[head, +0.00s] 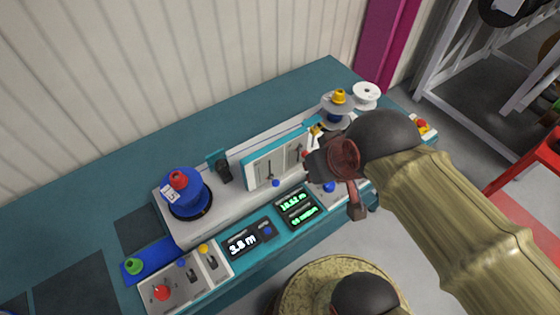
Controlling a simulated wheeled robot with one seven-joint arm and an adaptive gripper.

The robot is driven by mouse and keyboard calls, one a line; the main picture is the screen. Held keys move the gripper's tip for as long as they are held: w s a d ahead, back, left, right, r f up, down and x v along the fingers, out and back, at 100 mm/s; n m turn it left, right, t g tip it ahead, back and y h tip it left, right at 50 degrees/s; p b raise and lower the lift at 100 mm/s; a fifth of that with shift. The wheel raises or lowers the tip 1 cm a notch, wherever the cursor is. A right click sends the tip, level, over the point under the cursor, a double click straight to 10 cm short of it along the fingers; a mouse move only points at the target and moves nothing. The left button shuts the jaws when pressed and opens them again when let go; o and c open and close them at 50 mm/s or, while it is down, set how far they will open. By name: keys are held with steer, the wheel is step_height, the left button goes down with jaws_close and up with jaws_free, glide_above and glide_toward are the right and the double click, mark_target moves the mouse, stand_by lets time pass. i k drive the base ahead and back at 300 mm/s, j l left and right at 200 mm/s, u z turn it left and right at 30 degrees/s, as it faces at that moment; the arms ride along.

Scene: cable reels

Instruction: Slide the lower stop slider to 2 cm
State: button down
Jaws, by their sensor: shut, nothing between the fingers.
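A white panel in a teal frame (272,160) stands upright at the middle of the machine. It has two narrow vertical slots with small dark pieces in them, one in its left half (269,168) and one farther right (297,152). The labels and scale are too small to read, so I cannot tell which piece is the lower stop slider or where it is set. My gripper (345,165) is just right of this panel, dark red and seen from behind. It is shut and holds nothing. It hides part of the machine behind it; I cannot tell whether it touches anything.
A blue reel (182,192) with a red knob stands left of the panel, another reel with a yellow knob (338,97) right. Two lit displays (297,207) and a switch box with a red button (161,292) are in front. The teal bench (100,220) is mostly clear at left.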

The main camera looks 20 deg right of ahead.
mark_target(275, 183)
steer(key=k+j, duration=0.15)
steer(key=j, duration=0.25)
steer(key=k+j+z, duration=0.1)
steer(key=j, duration=0.3)
steer(key=k+j, duration=0.15)
steer(key=j, duration=0.25)
steer(key=z, duration=0.05)
